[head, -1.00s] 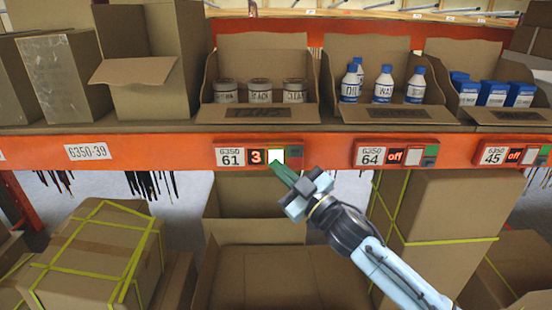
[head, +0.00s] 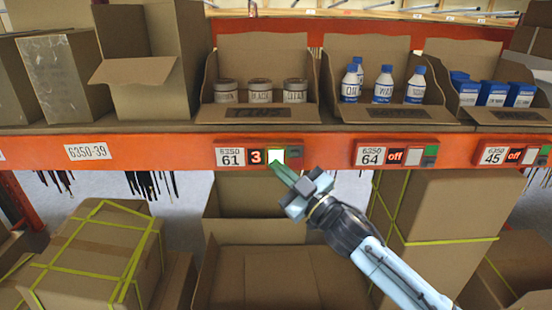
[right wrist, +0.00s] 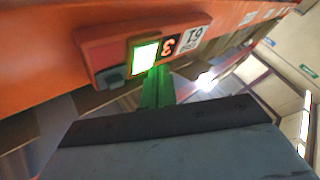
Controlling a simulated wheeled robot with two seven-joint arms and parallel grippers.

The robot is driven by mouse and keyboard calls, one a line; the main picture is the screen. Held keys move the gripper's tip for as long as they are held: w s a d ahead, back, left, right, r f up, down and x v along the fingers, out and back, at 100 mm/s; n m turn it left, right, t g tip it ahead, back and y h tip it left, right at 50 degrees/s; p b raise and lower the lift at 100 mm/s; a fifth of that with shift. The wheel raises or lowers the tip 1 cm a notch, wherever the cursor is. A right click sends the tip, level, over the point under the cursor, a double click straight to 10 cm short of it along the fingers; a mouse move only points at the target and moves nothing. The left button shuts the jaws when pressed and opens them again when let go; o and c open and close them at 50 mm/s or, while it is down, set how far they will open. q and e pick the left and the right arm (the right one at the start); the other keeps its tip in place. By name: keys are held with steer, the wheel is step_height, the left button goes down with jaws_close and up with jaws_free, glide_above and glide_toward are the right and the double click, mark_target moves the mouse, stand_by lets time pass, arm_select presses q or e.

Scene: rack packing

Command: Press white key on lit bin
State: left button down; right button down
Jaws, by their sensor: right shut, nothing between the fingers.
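The lit bin's label unit, marked 61, shows a red 3 on its display (head: 255,157). Its white key (head: 277,156) is just right of the display. In the right wrist view the key (right wrist: 144,57) glows white with a green edge. My right gripper (head: 276,166) is shut and empty, its green fingertips at the key's lower edge. In the right wrist view the fingers (right wrist: 157,86) reach up to the key's lower corner. I cannot tell whether they touch it. The bin (head: 258,113) above holds several labelled jars. My left gripper is not in view.
Units 64 (head: 395,156) and 45 (head: 515,156) read "off" on the same orange beam (head: 180,150). Bottles and blue packages stand in bins above them. Below the beam are an open carton (head: 262,262) and strapped boxes (head: 90,255).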

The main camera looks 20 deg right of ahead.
steer(key=shift+w+d, duration=0.15)
steer(key=shift+w, duration=0.25)
steer(key=shift+w+d, duration=0.1)
steer(key=shift+w, duration=0.3)
stand_by(0.7)
steer(key=shift+s, duration=0.15)
steer(key=shift+s+a+p, duration=0.2)
steer(key=shift+s+p, duration=0.2)
steer(key=shift+s, duration=0.25)
steer(key=s+p, duration=0.1)
steer(key=s, duration=0.1)
steer(key=s+a, duration=0.1)
steer(key=s, duration=0.2)
steer(key=shift+a+p, duration=0.2)
steer(key=shift+p, duration=0.15)
